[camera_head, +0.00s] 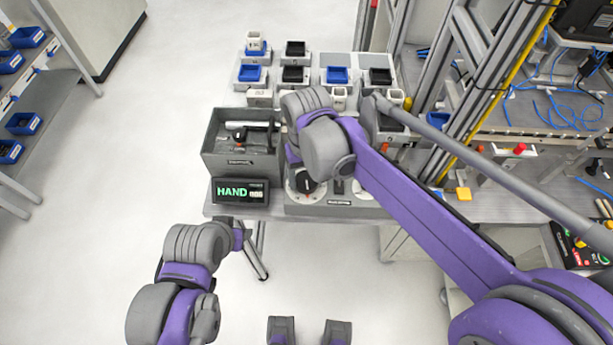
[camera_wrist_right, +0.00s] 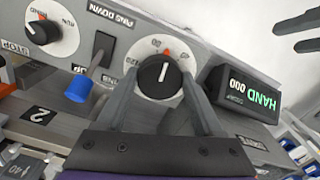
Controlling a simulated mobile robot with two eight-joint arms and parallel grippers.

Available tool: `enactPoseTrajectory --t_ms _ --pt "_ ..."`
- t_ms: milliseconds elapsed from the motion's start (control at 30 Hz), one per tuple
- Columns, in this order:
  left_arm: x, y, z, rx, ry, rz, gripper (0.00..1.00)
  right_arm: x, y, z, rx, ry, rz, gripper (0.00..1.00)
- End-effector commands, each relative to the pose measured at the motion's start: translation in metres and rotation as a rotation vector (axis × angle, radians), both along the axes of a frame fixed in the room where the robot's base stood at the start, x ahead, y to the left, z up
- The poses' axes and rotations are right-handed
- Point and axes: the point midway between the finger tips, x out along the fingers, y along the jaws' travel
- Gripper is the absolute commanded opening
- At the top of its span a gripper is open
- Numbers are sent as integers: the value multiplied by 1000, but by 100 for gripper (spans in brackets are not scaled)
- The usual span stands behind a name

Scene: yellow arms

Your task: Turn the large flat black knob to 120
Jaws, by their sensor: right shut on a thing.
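The large flat black knob (camera_wrist_right: 160,76) sits on a white dial plate with a red marker at its upper edge. Its white line points roughly at that marker. In the head view my right gripper (camera_head: 306,184) is over the dial, and its arm hides most of the panel there. In the right wrist view my right gripper (camera_wrist_right: 160,88) has one finger on each side of the knob, shut on it. The display (camera_wrist_right: 243,93) beside it reads HAND 000. My left gripper (camera_head: 236,228) is off the bench's front edge; its fingers look apart in the wrist view (camera_wrist_right: 300,32).
A second black knob (camera_wrist_right: 42,31) with RUN and STOP marks and a dark switch (camera_wrist_right: 100,52) share the panel. A blue-tipped part (camera_wrist_right: 79,89) stands near my right fingers. A grey bin (camera_head: 213,160) stands behind the display. The floor at left is clear.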

Motion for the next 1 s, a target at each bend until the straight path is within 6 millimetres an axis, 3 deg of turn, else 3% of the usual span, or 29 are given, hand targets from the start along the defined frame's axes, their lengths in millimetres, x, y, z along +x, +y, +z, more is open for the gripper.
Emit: enactPoseTrajectory --t_ms 1000 --pt "-3 0 -10 0 5 0 50 2 -2 0 0 0 965 13"
